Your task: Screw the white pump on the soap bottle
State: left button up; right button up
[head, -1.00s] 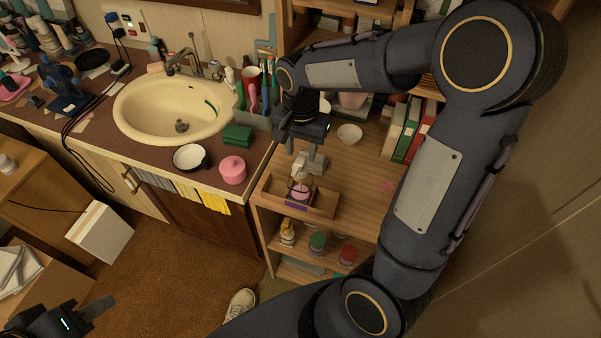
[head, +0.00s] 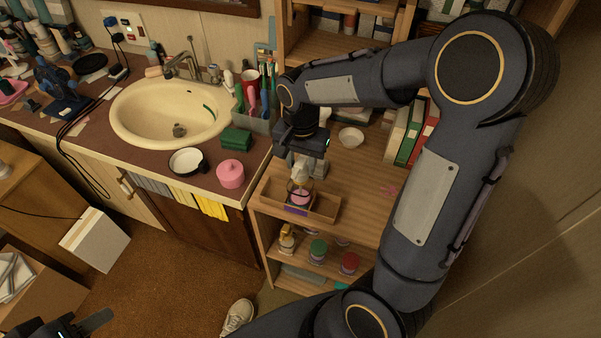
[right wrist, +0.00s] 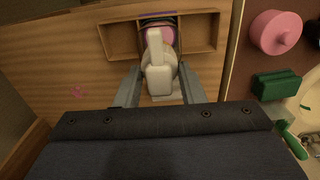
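The white pump (head: 300,174) is between the fingers of my right gripper (head: 305,168), which is shut on it. In the right wrist view the pump (right wrist: 159,68) shows between the two grey fingertips (right wrist: 160,72), its spout toward the tray. The soap bottle (head: 300,196), with pink contents, stands in the middle compartment of a small wooden tray (head: 325,207). The pump is right above or at the bottle's top; I cannot tell whether they touch. In the right wrist view the pump partly covers the bottle (right wrist: 167,34). My left gripper (head: 97,322) is at the lower left, partly cut off, away from these.
The tray stands on a wooden shelf unit (head: 350,185) with jars on lower shelves. A white bowl (head: 351,137) and books (head: 412,135) are behind. To the left is the counter with a sink (head: 170,110), a pink pot (head: 230,173) and a green box (head: 236,140).

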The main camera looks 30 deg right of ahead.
jog(key=shift+c, duration=1)
jog(key=m, duration=0.6)
jog(key=shift+s+f, duration=0.1)
jog(key=m, duration=0.2)
jog(key=shift+m, duration=0.3)
jog(key=m+p, duration=0.1)
jog(key=m, duration=0.2)
jog(key=shift+s+f, duration=0.1)
jog(key=shift+m, duration=0.3)
